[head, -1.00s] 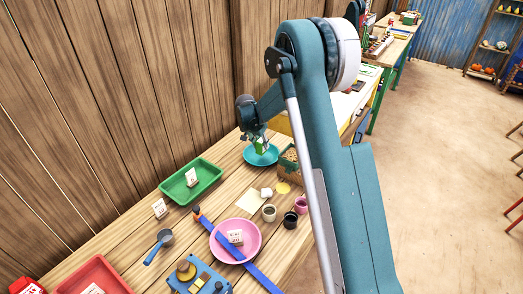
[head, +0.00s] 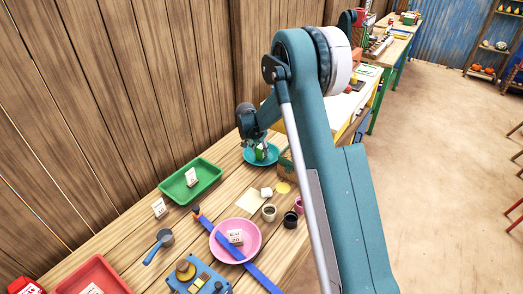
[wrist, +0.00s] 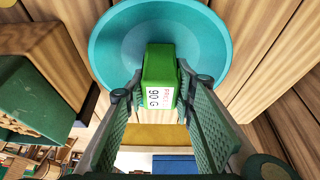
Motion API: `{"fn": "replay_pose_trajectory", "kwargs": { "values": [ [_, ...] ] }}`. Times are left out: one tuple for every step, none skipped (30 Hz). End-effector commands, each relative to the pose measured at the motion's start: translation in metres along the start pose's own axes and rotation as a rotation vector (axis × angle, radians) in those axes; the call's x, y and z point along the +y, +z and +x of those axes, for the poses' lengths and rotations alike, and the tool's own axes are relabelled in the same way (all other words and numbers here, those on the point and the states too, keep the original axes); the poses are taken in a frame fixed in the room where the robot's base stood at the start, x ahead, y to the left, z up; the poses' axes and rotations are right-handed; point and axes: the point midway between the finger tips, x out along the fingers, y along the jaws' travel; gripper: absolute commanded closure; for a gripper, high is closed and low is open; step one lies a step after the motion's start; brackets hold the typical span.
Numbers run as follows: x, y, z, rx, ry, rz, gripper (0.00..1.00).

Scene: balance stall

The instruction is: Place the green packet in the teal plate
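The green packet (wrist: 160,72) is upright between the fingers of my gripper (wrist: 160,78), with a white label facing the wrist camera. The fingertips close on its two sides. In the head view the packet (head: 260,153) is small and partly hidden by my gripper (head: 260,146). The teal plate (wrist: 110,45) lies under and behind it; in the head view its rim (head: 274,159) shows around the packet. The packet is over the plate's inside; I cannot tell whether it touches the plate.
A green tray (head: 178,197), a pink plate (head: 250,224) holding a small block, several cups, a scoop (head: 165,236) and a red tray (head: 85,275) lie along the table. A plank wall rises behind.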

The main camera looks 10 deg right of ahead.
Motion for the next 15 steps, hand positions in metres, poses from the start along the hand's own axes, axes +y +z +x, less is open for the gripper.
{"fn": "replay_pose_trajectory", "kwargs": {
  "values": [
    [0.0000, 0.0001, 0.0001, 0.000, 0.000, 0.000, 0.67],
    [0.0000, 0.0000, 0.0000, 0.000, 0.000, 0.000, 0.63],
    [0.0000, -0.0001, -0.0001, 0.000, 0.000, 0.000, 0.59],
    [0.0000, -0.0001, -0.0001, 0.000, 0.000, 0.000, 0.59],
    [0.0000, -0.0001, -0.0001, 0.000, 0.000, 0.000, 0.59],
    [0.0000, -0.0001, -0.0001, 0.000, 0.000, 0.000, 0.59],
    [0.0000, -0.0001, -0.0002, 0.000, 0.000, 0.000, 0.59],
    [0.0000, -0.0001, -0.0002, 0.000, 0.000, 0.000, 0.59],
    [0.0000, -0.0001, -0.0002, 0.000, 0.000, 0.000, 0.59],
    [0.0000, -0.0001, -0.0002, 0.000, 0.000, 0.000, 0.59],
    [0.0000, -0.0001, -0.0002, 0.000, 0.000, 0.000, 0.59],
    [0.0000, -0.0001, -0.0003, 0.000, 0.000, 0.000, 0.59],
    [-0.0001, -0.0002, -0.0005, 0.000, 0.000, 0.000, 0.59],
    [0.0000, -0.0003, -0.0008, 0.000, 0.000, 0.000, 0.59],
    [-0.0001, -0.0006, -0.0013, 0.000, 0.000, 0.000, 0.59]
  ]
}}
